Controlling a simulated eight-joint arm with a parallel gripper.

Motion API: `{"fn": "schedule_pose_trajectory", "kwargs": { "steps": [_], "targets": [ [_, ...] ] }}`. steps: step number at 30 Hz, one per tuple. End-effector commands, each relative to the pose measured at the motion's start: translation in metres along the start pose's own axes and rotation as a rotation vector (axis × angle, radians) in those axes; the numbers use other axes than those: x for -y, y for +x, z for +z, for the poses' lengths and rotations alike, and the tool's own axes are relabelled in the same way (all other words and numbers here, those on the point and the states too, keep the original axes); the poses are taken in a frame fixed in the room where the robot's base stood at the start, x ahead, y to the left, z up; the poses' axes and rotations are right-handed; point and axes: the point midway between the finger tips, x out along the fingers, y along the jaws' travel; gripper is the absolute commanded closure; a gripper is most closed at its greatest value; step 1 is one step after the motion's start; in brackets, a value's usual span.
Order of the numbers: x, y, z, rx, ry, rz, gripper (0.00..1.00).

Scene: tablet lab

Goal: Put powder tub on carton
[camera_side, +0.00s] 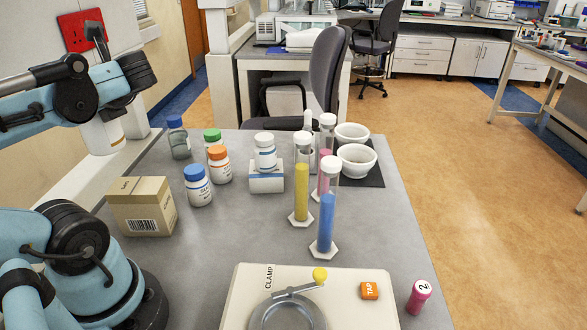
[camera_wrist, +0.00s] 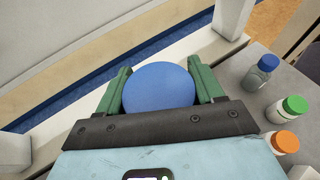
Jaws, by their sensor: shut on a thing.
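My gripper (camera_wrist: 160,88) is shut on a tub with a round blue lid (camera_wrist: 158,86), which sits between the green fingers in the wrist view. In the side view the white tub (camera_side: 103,136) hangs below my arm at the upper left, clear of the table, its upper part hidden by my arm. The brown carton (camera_side: 142,206) stands closed on the left of the grey table, lower than the tub and a little to its right in the picture. The carton's visible top is bare. The carton does not show in the wrist view.
Bottles with blue (camera_side: 198,186), orange (camera_side: 219,164) and green (camera_side: 212,138) caps stand right of the carton. A white bottle (camera_side: 265,153) rests on a small box (camera_side: 266,182). Coloured cylinders (camera_side: 326,225), bowls (camera_side: 357,160) and a clamp plate (camera_side: 360,312) lie further right.

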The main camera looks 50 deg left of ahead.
Motion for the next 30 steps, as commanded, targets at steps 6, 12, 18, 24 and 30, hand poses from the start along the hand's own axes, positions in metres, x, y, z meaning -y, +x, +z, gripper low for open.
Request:
{"fn": "schedule_pose_trajectory", "kwargs": {
  "steps": [6, 12, 18, 24, 30],
  "targets": [
    [0.001, 0.009, -0.022, 0.001, 0.001, -0.001, 0.76],
    [0.001, 0.016, -0.039, 0.001, 0.001, -0.001, 0.76],
    [0.001, 0.021, -0.050, 0.001, 0.001, -0.001, 0.76],
    [0.001, 0.028, -0.069, 0.001, 0.001, -0.001, 0.76],
    [0.000, 0.032, -0.078, 0.001, 0.001, -0.001, 0.76]
  ]
}}
